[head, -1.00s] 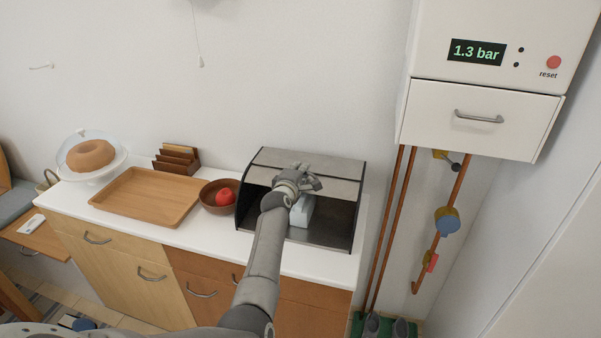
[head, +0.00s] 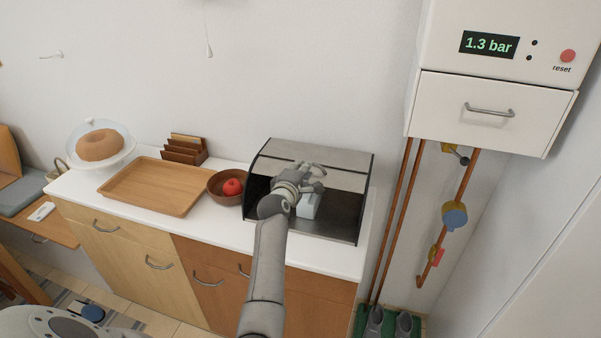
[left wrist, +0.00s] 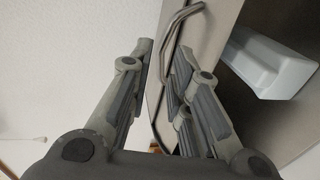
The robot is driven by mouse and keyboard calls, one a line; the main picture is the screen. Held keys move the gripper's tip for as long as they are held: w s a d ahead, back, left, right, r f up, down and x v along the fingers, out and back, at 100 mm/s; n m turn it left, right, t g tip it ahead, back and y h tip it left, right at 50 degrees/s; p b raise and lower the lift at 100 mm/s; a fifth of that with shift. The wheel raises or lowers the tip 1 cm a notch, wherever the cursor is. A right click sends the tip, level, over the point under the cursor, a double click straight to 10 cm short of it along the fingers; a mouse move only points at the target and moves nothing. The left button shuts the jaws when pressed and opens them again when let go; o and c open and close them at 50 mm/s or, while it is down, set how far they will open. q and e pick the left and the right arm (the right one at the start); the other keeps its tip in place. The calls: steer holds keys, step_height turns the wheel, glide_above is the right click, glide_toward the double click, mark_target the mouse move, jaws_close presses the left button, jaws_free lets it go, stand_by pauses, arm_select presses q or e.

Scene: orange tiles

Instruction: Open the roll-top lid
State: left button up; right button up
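The roll-top box (head: 352,222) stands at the right end of the counter. Its grey metal lid (head: 335,178) is raised, leaving the dark front open. A pale block-shaped thing (head: 308,206) sits inside; it also shows in the left wrist view (left wrist: 270,65). My left gripper (head: 316,178) is at the front of the lid. In the left wrist view its fingers (left wrist: 165,60) are apart, with the lid's bent bar handle (left wrist: 160,95) running between or just beyond them; I cannot tell whether they touch it. My right gripper is in neither view.
A wall unit (head: 490,120) with a drawer and copper pipes (head: 396,220) are to the right.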

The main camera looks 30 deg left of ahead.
arm_select(q)
steer(key=shift+s+d+r, duration=0.1)
steer(key=shift+s+r, duration=0.05)
steer(key=shift+s, duration=0.5)
steer(key=s+d+f+m+g+h, duration=0.1)
steer(key=s+d+f+m+g, duration=0.15)
steer(key=s+f+m, duration=0.35)
steer(key=s+d+f+m+g+h, duration=0.1)
steer(key=s+d+f+m+g, duration=0.2)
steer(key=s, duration=0.5)
steer(key=s+d+f+m+g+h, duration=0.1)
steer(key=s+d+f+m, duration=0.2)
steer(key=s+d+m, duration=0.3)
steer(key=s+d+f+m+g+h, duration=0.1)
steer(key=s+d+f+m+g, duration=0.2)
steer(key=s, duration=0.9)
steer(key=s+d+m+g, duration=0.3)
steer(key=s+d+m, duration=0.15)
steer(key=s, duration=0.75)
step_height(320, 180, down, 27)
steer(key=b, duration=0.2)
steer(key=s+a+f+g, duration=0.1)
steer(key=s+f, duration=0.8)
steer(key=s+a+f+g+b, duration=0.1)
steer(key=s+a+f, duration=0.1)
steer(key=s+f, duration=0.7)
steer(key=shift+a+f+m+b, duration=0.25)
steer(key=shift+a+m+b, duration=0.05)
steer(key=shift+m, duration=0.05)
